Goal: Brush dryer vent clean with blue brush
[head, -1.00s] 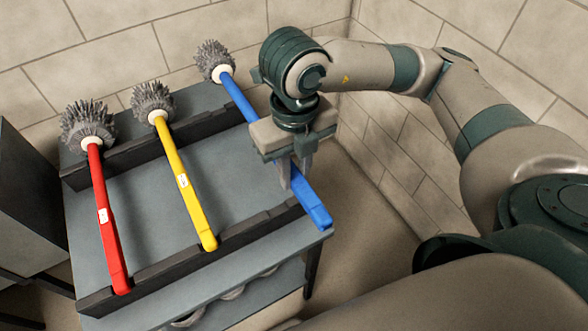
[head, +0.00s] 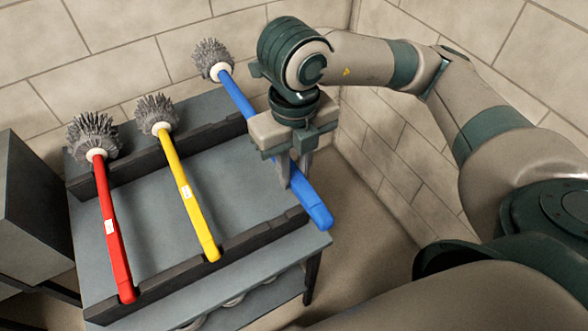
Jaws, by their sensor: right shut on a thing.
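The blue brush (head: 315,208) has a long blue handle and a grey bristle head at its far end, up and left. My right gripper (head: 293,179) is shut on the blue handle in its lower half, pointing down from above. The brush seems to be held a little above the notched rack bars. The gripper hides part of the handle. The dryer vent is not in view. My left gripper is not in view.
A yellow brush (head: 186,188) and a red brush (head: 112,230) lie across the dark bars of the grey table (head: 150,175). A dark grey box (head: 35,205) stands at the left. Tiled walls (head: 120,35) close in behind and to the right.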

